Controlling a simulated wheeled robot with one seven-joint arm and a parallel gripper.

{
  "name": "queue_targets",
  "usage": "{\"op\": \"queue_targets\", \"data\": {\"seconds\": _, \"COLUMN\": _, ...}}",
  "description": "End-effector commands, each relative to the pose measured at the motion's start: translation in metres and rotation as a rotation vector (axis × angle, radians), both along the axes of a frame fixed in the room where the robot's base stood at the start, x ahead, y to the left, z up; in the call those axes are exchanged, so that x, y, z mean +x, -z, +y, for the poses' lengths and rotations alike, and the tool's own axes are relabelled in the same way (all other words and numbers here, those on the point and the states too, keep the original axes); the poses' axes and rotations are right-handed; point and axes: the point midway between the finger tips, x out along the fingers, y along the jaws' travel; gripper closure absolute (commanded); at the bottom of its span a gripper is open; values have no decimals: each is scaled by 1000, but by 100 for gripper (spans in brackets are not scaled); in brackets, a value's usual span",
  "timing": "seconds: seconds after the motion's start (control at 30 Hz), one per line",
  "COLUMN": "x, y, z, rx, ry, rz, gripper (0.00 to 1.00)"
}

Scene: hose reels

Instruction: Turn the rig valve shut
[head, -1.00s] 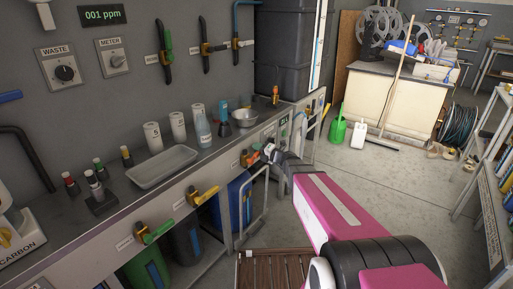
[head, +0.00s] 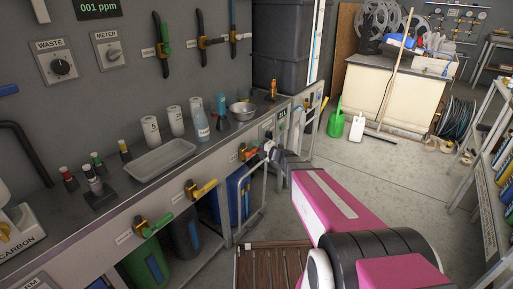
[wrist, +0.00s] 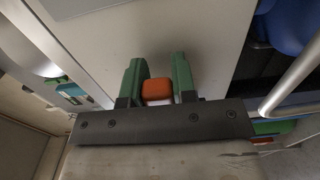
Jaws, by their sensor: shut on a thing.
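An orange-handled valve (head: 247,152) sits on the front face of the long bench, at the far end of a row of valves. I take it for the rig valve, but its label is too small to read. My gripper (head: 264,150) is at this valve, at the end of my pink arm. In the wrist view, my gripper's green fingers (wrist: 158,82) stand on both sides of the orange handle (wrist: 157,89) and are shut on it. Most of the valve body is hidden, and how far it is turned cannot be told.
A yellow-handled valve (head: 201,189) and a green-handled valve (head: 152,225) are nearer on the bench front. A metal rail (head: 253,196) stands below my gripper. A slatted wooden platform (head: 270,266) lies on the floor. Open floor (head: 345,178) extends to the right.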

Motion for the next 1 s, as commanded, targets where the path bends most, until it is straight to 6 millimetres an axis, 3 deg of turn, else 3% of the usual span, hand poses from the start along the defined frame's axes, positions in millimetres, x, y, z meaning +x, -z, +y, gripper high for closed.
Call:
{"op": "queue_targets", "data": {"seconds": 0.1, "x": 0, "y": 1, "z": -1, "rx": -1, "ry": 2, "rz": 4, "gripper": 100}}
{"op": "queue_targets", "data": {"seconds": 0.13, "x": 0, "y": 1, "z": -1, "rx": -1, "ry": 2, "rz": 4, "gripper": 68}}
{"op": "queue_targets", "data": {"seconds": 0.2, "x": 0, "y": 1, "z": -1, "rx": -1, "ry": 2, "rz": 4, "gripper": 49}}
{"op": "queue_targets", "data": {"seconds": 0.57, "x": -3, "y": 0, "z": -4, "rx": 0, "ry": 1, "rz": 1, "gripper": 49}}
{"op": "queue_targets", "data": {"seconds": 1.0, "x": -49, "y": 0, "z": -62, "rx": -1, "ry": 4, "rz": 2, "gripper": 49}}
